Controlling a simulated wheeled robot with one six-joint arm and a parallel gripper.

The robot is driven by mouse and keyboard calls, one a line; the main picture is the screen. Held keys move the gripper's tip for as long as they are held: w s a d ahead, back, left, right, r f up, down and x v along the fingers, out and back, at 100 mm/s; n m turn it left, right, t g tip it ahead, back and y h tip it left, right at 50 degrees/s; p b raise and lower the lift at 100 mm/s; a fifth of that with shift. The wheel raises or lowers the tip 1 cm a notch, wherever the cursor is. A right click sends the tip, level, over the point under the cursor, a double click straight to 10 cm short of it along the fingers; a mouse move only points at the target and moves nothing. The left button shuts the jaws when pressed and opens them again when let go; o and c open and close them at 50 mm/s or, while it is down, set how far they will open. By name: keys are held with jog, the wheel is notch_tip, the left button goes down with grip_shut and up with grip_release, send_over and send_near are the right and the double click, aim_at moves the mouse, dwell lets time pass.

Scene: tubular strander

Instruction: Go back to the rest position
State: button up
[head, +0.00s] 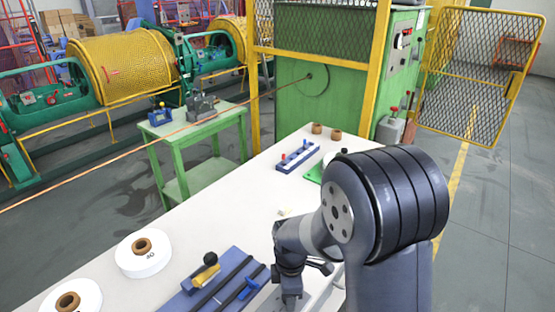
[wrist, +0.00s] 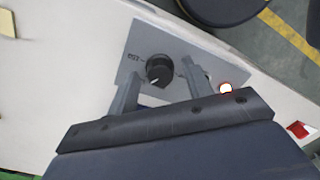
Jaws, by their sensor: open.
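My gripper (wrist: 160,72) is open in the wrist view, with one finger on each side of a black knob (wrist: 159,71). The knob has a white pointer mark and sits on a grey panel plate (wrist: 138,50) with small lettering. I cannot tell whether the fingers touch the knob. In the head view my gripper (head: 290,288) points down over the near part of the white table (head: 225,215), and the knob is hidden there.
A blue fixture (head: 215,283) with black rods and a yellow-and-black handle lies left of my gripper. White spools (head: 143,262) stand farther left. A small blue rack (head: 297,156) and brown cores (head: 317,129) are at the far end. A green cabinet (head: 325,95) stands beyond.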

jog(key=n+p, duration=0.1)
jog(key=n, duration=0.3)
jog(key=shift+r, duration=0.1)
jog(key=shift+n+p, duration=0.6)
jog(key=shift+n, duration=0.7)
